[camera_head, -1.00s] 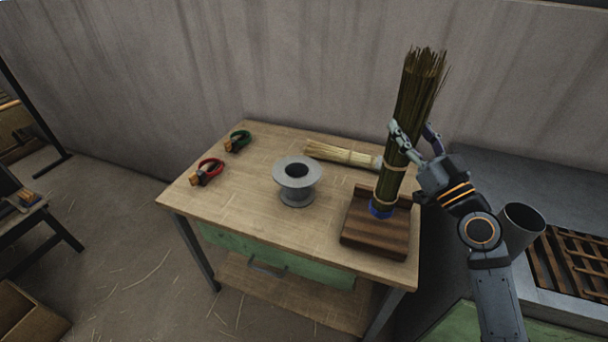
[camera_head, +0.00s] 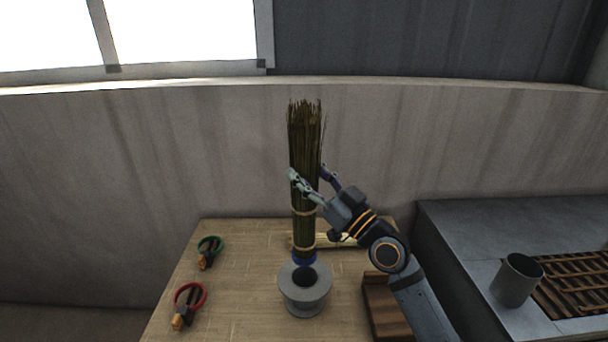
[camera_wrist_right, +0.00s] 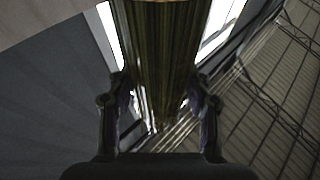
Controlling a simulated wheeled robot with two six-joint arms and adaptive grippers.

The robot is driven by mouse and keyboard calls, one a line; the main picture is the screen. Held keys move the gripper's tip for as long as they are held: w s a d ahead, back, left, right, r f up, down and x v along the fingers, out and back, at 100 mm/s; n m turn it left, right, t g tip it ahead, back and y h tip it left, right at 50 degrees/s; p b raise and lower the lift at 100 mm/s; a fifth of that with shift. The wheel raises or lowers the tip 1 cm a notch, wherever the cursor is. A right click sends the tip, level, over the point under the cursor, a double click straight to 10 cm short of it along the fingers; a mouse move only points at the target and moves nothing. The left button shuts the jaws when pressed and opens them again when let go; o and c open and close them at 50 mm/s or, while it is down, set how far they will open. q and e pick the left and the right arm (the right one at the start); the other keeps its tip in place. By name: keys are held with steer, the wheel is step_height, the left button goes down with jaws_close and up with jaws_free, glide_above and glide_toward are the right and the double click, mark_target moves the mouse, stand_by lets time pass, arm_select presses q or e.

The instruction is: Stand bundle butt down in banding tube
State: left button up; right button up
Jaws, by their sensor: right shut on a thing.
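The bundle (camera_head: 306,142) is a tall sheaf of dark green-brown stalks with pale bands and a blue ring at its lower end. My right gripper (camera_head: 308,180) is shut on it around mid-height and holds it upright. The bundle also fills the middle of the right wrist view (camera_wrist_right: 160,60), between the two fingers (camera_wrist_right: 160,112). The grey flanged banding tube (camera_head: 305,302) stands on the table. The bundle's blue end shows just above and behind the tube's opening in the head view; whether it touches the rim I cannot tell. My left gripper is not in view.
Green-handled pliers (camera_head: 208,252) and red-handled pliers (camera_head: 188,304) lie on the table's left side. A pale bundle (camera_head: 338,241) lies behind the tube. A wooden block (camera_head: 381,308) sits to its right. A grey cup (camera_head: 517,280) stands on the right-hand counter.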

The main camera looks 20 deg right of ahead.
mark_target(312, 229)
steer(key=shift+s+d+f, duration=0.15)
steer(key=shift+d+f, duration=0.05)
steer(key=shift+f+b, duration=0.25)
steer(key=shift+b, duration=0.15)
step_height(312, 229, down, 3)
steer(key=b, duration=0.2)
steer(key=shift+a+f+b, duration=0.15)
steer(key=shift+b, duration=0.15)
steer(key=shift+f+b, duration=0.3)
steer(key=shift+f, duration=0.1)
arm_select(q)
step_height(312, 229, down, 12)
steer(key=b, duration=0.8)
arm_select(e)
step_height(312, 229, down, 7)
steer(key=shift+f, duration=0.15)
steer(key=shift+f+b, duration=0.75)
steer(key=shift+b, duration=0.25)
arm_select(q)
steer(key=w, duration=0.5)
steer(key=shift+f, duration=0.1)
arm_select(e)
steer(key=shift+f, duration=0.1)
steer(key=o, duration=1)
